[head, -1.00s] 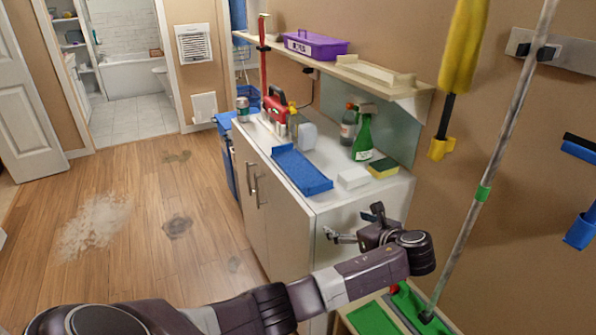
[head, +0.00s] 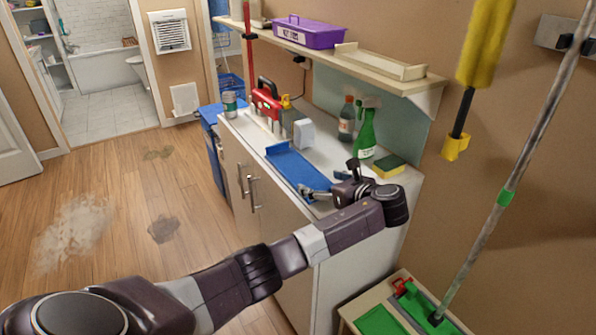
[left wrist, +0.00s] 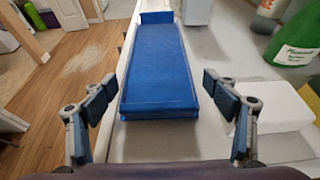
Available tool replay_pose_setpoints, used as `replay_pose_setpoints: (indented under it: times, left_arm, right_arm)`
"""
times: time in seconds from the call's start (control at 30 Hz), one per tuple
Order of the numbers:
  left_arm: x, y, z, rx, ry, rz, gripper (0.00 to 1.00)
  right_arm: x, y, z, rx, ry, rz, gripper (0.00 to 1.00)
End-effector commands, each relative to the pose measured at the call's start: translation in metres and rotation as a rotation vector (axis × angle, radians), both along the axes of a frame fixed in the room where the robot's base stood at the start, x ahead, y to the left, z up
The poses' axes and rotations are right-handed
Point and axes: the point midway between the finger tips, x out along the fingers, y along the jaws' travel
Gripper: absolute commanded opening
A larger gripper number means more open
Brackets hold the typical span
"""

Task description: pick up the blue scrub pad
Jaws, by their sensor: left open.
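The blue scrub pad (head: 298,168) is a long flat blue piece with a raised far end, lying on the white cabinet top. It also shows in the left wrist view (left wrist: 160,72), running away from me. My left gripper (head: 330,184) is open and empty over the near end of the counter. In the left wrist view its fingers (left wrist: 160,105) are spread wide, one to each side of the pad's near end. I cannot tell how high they are above it. In the head view the gripper hides part of the pad's near end. My right gripper is not in view.
A white block (left wrist: 272,106) lies close to the right finger. A green spray bottle (head: 367,132), a dark bottle (head: 346,120), a yellow-green sponge (head: 389,166) and a red tool caddy (head: 266,102) stand on the counter. A wall shelf (head: 345,60) overhangs its back.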

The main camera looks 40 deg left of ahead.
Motion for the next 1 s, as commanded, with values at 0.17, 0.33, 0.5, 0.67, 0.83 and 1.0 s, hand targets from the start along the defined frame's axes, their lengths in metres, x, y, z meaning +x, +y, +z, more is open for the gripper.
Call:
replay_pose_setpoints:
  times: [0.17,0.33,0.5,0.67,0.83,1.0]
  left_arm:
    - [0.007,0.023,-0.014,0.002,0.002,0.002,0.80]
    - [0.013,0.037,-0.020,0.001,0.001,0.001,0.80]
    - [0.014,0.038,-0.021,0.000,0.000,-0.001,0.80]
    - [0.014,0.038,-0.021,0.000,0.000,-0.001,0.71]
    - [0.014,0.038,-0.021,0.000,0.000,-0.001,0.55]
    - [0.014,0.038,-0.021,0.000,0.000,-0.001,0.55]
  right_arm:
    - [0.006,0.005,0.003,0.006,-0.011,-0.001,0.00]
    - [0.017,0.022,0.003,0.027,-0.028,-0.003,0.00]
    - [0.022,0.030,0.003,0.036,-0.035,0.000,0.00]
    - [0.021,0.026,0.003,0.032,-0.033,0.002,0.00]
    - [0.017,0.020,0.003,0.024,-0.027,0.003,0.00]
    - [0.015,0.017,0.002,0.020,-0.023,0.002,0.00]
